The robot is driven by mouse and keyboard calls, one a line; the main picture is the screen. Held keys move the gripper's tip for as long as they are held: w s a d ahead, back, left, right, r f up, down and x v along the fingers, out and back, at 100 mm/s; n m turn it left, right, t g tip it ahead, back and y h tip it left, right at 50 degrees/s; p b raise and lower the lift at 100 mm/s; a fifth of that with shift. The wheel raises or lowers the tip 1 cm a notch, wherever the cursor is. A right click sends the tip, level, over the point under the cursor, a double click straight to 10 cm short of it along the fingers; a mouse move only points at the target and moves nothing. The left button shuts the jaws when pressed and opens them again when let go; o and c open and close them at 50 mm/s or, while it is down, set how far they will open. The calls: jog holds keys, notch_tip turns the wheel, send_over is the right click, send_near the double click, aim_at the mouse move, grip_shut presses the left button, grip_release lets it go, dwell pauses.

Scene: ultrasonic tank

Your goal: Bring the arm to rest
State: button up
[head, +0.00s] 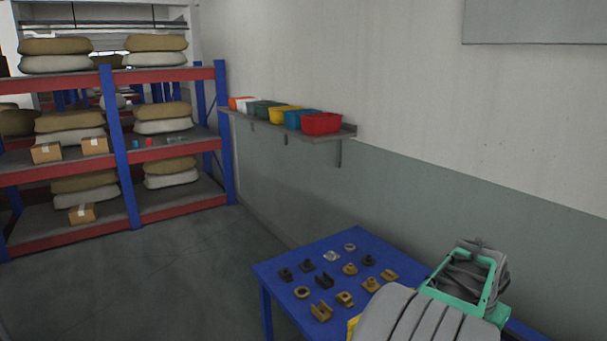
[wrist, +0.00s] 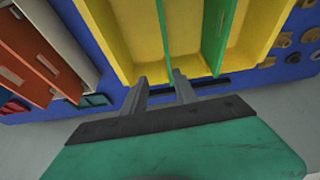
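My gripper (wrist: 160,84) shows in the wrist view with its two grey fingers apart and nothing seen between them. It is close to the near edge of a yellow tray (wrist: 120,50) with green dividers; I cannot tell whether it touches. In the head view my arm, grey and green, reaches over the right part of the blue table (head: 345,240). The gripper's fingers are hidden there, and the arm covers much of the table.
Several small brown, black and metal parts (head: 321,311) lie on the table's left part. Orange (wrist: 35,48) and white (wrist: 62,40) bins are left of the tray. A wall shelf (head: 285,130) holds coloured bins. Racks (head: 120,150) stand at the left. The floor (head: 160,270) before them is clear.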

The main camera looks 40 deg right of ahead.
jog(key=a+f+n+y, duration=0.25)
jog(key=a+f, duration=0.55)
jog(key=a, duration=0.5)
jog(key=w+a+r+n+t+b, duration=0.1)
jog(key=w+a+n, duration=0.4)
jog(key=a, duration=0.8)
jog(key=w+a+r+n+t+y+b, duration=0.1)
jog(key=w+a+r+n, duration=0.1)
jog(key=w+a+n, duration=0.4)
jog(key=w+a+r+n+t+y+b, duration=0.1)
jog(key=w+a+n, duration=0.4)
jog(key=w+a, duration=0.6)
jog(key=a, duration=0.8)
jog(key=shift+w+a+r+t+b, duration=0.15)
jog(key=shift+a+t+b, duration=0.15)
